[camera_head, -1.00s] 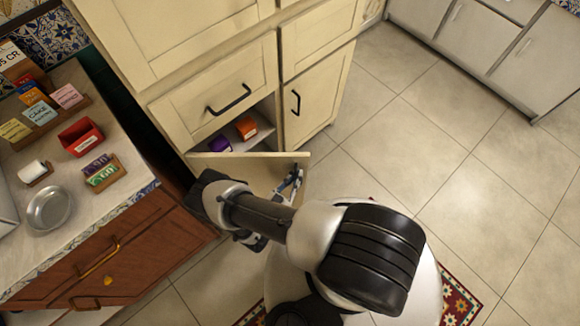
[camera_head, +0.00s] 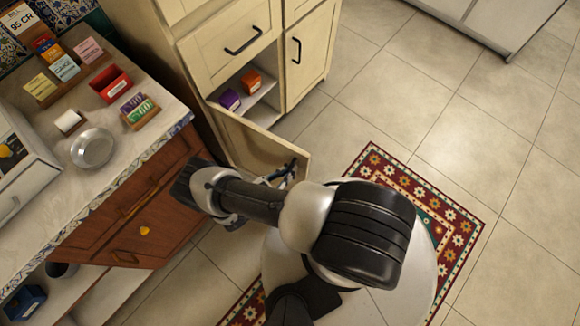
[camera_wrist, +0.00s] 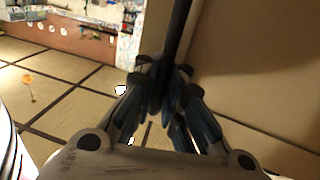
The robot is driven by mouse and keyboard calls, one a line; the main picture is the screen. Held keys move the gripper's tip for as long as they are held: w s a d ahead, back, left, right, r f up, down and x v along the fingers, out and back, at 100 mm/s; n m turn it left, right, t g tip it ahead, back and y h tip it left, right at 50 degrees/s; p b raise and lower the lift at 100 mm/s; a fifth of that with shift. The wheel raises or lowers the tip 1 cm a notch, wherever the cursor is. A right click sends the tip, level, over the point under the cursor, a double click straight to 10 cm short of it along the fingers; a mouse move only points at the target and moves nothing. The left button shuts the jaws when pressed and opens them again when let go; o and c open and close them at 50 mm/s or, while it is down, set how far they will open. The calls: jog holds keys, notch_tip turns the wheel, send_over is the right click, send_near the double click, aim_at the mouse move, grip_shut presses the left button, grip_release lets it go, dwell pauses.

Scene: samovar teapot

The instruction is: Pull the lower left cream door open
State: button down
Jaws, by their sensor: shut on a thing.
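The lower left cream door (camera_head: 262,146) of the tall cabinet stands well open in the head view, swung out toward me. Behind it the compartment shows a shelf with a purple box (camera_head: 229,99) and an orange box (camera_head: 251,80). My gripper (camera_head: 289,170) is at the door's free edge, partly hidden by my arm. In the wrist view my gripper (camera_wrist: 163,85) is shut on a dark bar, the door's handle (camera_wrist: 178,35). The door's pale face (camera_wrist: 245,70) fills the right side there.
A counter (camera_head: 55,175) with a metal dish (camera_head: 92,147), a red box (camera_head: 111,84) and card holders stands at the left, above brown drawers (camera_head: 130,205). A patterned rug (camera_head: 425,215) lies at the right. Tiled floor (camera_head: 400,110) is open beyond it.

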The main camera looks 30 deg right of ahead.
jog(key=shift+a, duration=0.35)
jog(key=c, duration=1.7)
grip_release()
jog(key=v, duration=1.2)
